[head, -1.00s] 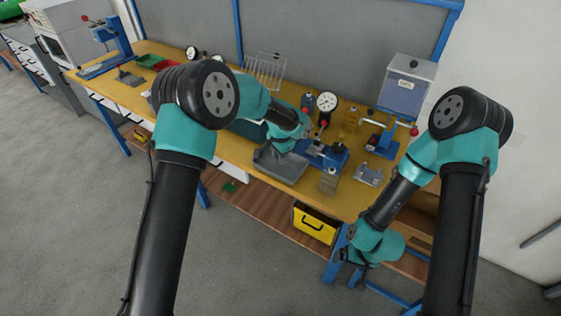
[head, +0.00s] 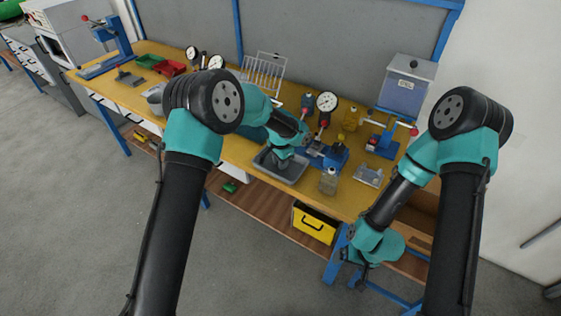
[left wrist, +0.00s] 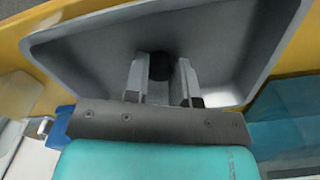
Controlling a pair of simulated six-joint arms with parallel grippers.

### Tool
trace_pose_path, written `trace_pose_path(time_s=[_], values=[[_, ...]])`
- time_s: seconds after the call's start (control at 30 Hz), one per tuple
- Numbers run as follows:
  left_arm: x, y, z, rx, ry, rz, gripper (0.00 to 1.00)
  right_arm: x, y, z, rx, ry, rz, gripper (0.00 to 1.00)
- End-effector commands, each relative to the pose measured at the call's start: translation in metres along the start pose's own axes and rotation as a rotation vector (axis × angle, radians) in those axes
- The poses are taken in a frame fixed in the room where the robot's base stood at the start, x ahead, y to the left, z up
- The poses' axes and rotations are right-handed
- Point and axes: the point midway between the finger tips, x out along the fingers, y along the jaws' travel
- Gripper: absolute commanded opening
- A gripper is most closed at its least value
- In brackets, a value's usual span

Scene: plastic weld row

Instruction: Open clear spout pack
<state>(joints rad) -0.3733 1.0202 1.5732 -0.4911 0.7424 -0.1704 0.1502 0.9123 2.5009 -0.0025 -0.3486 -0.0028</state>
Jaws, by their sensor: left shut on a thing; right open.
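My left gripper (left wrist: 161,88) points down over a grey tray (left wrist: 225,25). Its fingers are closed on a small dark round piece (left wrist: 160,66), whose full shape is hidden. In the head view the same tray (head: 297,172) sits at the table's front edge, under my left wrist. A small clear, yellowish container (head: 328,183) with a pale top stands upright to the right of the tray. I cannot tell if it is the spout pack. My right gripper (head: 360,279) hangs open and empty, low in front of the table.
A blue fixture (head: 325,155) stands behind the tray, with a dial gauge (head: 327,103) behind it. A yellow bottle (head: 350,119), a blue press (head: 382,145) and a flat grey plate (head: 368,176) stand to the right. A wire rack (head: 263,72) is at the back.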

Motion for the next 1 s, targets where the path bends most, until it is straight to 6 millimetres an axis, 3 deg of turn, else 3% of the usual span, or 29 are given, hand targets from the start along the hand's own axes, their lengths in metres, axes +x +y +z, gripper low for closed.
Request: trace_pose_path(time_s=[0.1, 0.13, 0.37, 0.77, 1.0], values=[[0.003, 0.0, 0.0, 0.0, -0.001, 0.0, 0.0, 0.0, 0.0, 0.0, 0.0, 0.0, 0.0, 0.93], [0.003, 0.0, 0.0, 0.0, 0.0, 0.0, 0.27, 0.0, 0.0, 0.0, 0.0, 0.0, 0.0, 0.93], [0.003, 0.0, 0.0, 0.0, 0.0, 0.0, 0.49, 0.0, 0.0, 0.0, 0.0, 0.0, 0.0, 0.93], [-0.004, 0.0, 0.0, 0.0, 0.001, 0.0, 0.5, 0.0, 0.0, 0.0, 0.0, 0.0, 0.0, 0.93], [-0.036, 0.0, -0.001, 0.001, 0.003, -0.002, 0.5, 0.0, 0.0, 0.0, 0.0, 0.0, 0.0, 0.93]])
